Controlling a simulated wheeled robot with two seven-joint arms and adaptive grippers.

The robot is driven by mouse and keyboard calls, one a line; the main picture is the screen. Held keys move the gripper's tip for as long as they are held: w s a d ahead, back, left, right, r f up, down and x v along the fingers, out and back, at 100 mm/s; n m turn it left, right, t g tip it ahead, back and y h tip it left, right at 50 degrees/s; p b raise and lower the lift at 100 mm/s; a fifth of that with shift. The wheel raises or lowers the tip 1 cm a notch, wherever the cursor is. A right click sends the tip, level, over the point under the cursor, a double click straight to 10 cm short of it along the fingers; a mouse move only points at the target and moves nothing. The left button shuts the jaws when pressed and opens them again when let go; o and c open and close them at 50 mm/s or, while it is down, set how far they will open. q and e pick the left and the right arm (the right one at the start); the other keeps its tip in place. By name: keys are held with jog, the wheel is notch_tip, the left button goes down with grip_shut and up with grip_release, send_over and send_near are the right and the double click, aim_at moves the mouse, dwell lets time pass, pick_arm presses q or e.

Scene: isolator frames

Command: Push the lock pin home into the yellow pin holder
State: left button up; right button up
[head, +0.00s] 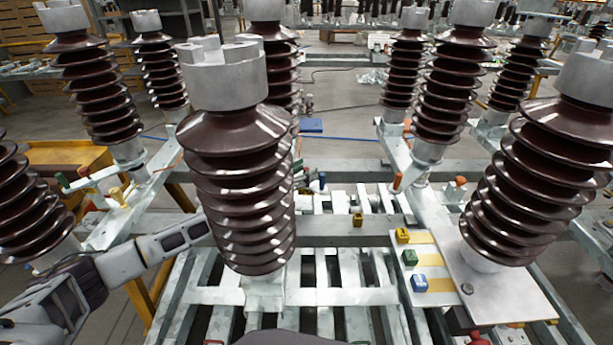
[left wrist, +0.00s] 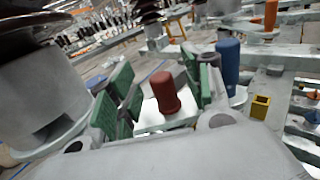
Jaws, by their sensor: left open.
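The left arm reaches in from the left in the head view and passes behind the large front insulator, which hides most of the gripper. In the left wrist view my left gripper (left wrist: 158,76) is open, with green-padded fingers. A red round-topped pin (left wrist: 165,93) stands upright between the fingers, apparently not clamped. My right gripper is not in view.
A pale plate at right carries yellow (head: 402,236), green (head: 410,258) and blue (head: 419,283) blocks. The tall ribbed front insulator (head: 238,190) stands beside my arm, with another (head: 545,180) at right. Slatted pale frames with gaps lie below.

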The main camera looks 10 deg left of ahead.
pick_arm(q)
jog(key=shift+c, duration=0.3)
grip_shut()
jog(key=shift+r, duration=0.2)
